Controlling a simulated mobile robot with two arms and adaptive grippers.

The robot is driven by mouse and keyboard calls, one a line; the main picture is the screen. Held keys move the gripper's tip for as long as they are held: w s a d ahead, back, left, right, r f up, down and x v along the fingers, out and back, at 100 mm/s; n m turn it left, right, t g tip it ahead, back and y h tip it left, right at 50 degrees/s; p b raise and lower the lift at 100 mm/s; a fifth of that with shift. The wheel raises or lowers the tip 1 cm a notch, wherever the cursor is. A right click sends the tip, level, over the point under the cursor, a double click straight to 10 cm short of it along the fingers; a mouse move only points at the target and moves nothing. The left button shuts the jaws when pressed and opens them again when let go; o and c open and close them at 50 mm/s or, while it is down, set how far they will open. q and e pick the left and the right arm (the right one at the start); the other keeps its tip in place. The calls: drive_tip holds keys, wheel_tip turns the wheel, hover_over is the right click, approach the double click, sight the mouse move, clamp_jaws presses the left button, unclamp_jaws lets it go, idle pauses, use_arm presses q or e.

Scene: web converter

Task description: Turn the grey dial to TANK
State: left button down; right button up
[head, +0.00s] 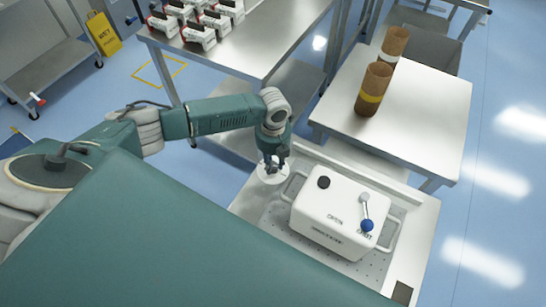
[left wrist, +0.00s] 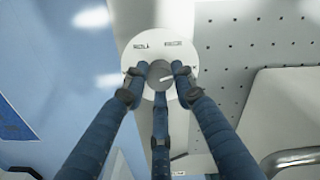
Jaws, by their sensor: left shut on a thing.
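The grey dial (left wrist: 158,68) sits in the middle of a round white plate (left wrist: 182,52) with small dark labels near its edge, too small to read surely. A short pale mark shows on the dial's face. My left gripper (left wrist: 160,78) has its three blue fingers closed around the dial. In the head view my left gripper (head: 273,161) reaches down over the white plate (head: 271,174), at the left edge of the perforated bench top, and hides the dial. My right gripper is not in view.
A white box (head: 330,228) with a black knob (head: 323,182), a blue-ended lever (head: 366,224) and side handles stands just right of my left gripper. Behind it, a steel table (head: 430,125) holds brown rolls (head: 374,88). Another table (head: 270,30) carries several red-and-white items.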

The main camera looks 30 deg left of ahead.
sight(273, 166)
use_arm(q)
drive_tip(key=shift+w+r+m, duration=0.1)
drive_tip(key=shift+m, duration=1.5)
drive_tip(key=c, duration=1.4)
unclamp_jaws()
wheel_tip(273, 166, up, 12)
